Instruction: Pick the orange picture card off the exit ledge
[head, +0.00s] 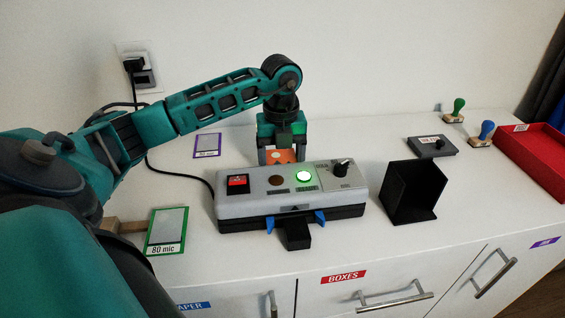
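My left gripper (281,157) points down just behind the grey laminating machine (290,193). Its two fingers stand wide apart. The orange picture card (283,156) shows between the fingers, with a pale round mark on it. I cannot tell whether the fingers touch its edges. The card's lower part and the exit ledge are hidden behind the machine. My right gripper is not in view.
A black open box (411,192) stands to the machine's right, with a dark plate (431,146), two stamps (454,110) and a red tray (548,155) beyond. A green-framed pouch (167,230) and a purple-framed one (207,146) lie left. A black cable runs to the wall socket.

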